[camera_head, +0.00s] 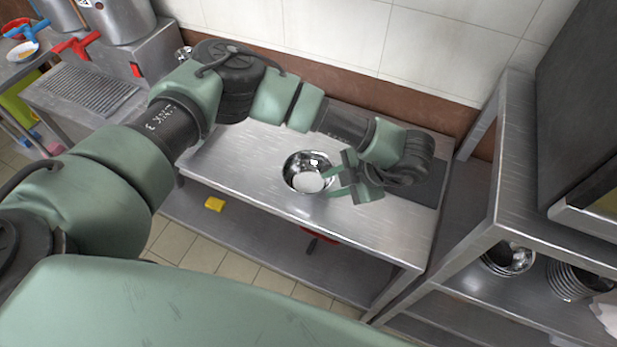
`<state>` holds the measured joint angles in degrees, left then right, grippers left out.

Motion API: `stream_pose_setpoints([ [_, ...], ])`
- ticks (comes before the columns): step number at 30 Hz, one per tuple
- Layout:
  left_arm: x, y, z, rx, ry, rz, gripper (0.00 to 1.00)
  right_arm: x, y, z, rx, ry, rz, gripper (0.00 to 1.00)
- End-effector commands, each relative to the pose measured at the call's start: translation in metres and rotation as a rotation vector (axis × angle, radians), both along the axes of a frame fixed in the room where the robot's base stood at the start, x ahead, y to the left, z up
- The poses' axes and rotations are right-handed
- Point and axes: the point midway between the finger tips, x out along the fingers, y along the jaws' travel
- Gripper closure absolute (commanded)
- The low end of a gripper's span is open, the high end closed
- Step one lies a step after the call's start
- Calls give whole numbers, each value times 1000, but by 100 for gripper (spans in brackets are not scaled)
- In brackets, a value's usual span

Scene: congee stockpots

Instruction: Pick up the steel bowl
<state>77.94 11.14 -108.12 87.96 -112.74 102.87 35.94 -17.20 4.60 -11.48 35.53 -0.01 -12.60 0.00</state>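The steel bowl (296,182) stands upright on the steel table (236,158); its shiny inside shows, with a pale round patch at the bottom. My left gripper (334,183) is at the right side of the bowl, its fingers pointing left towards the rim. The two fingers are apart, with a gap between them. One fingertip overlaps the bowl's right edge in the picture; I cannot tell whether it touches. My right gripper is not in view.
A dark flat board (428,184) lies at the table's right end. A steel rack at right holds stacked bowls (512,258). Stockpots (118,18) stand at upper left. The table left of the bowl is clear.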

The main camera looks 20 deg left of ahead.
Motion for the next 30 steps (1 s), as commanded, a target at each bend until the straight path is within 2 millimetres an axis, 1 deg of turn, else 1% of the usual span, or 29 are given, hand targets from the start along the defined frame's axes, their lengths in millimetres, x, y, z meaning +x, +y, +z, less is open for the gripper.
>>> stream_pose_setpoints([
  [1,1,5,-2,6,-1,1,70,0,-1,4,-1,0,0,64],
  [7,-1,17,-20,4,4,1,70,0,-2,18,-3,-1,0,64],
  [12,-5,32,-40,3,5,1,70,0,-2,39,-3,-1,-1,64],
  [15,-2,38,-53,1,4,2,70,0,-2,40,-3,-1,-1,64],
  [18,-1,41,-59,1,3,0,70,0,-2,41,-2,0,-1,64],
  [24,-1,41,-61,-1,3,0,70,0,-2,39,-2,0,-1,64],
  [25,-1,41,-61,-1,3,0,73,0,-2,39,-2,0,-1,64],
  [26,-1,41,-61,-1,3,0,82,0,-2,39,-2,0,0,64],
  [27,-1,41,-61,-1,3,0,93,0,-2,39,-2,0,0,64],
  [28,-1,41,-61,-1,3,0,100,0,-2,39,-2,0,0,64],
  [30,-1,41,-61,-1,3,0,100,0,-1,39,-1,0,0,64],
])
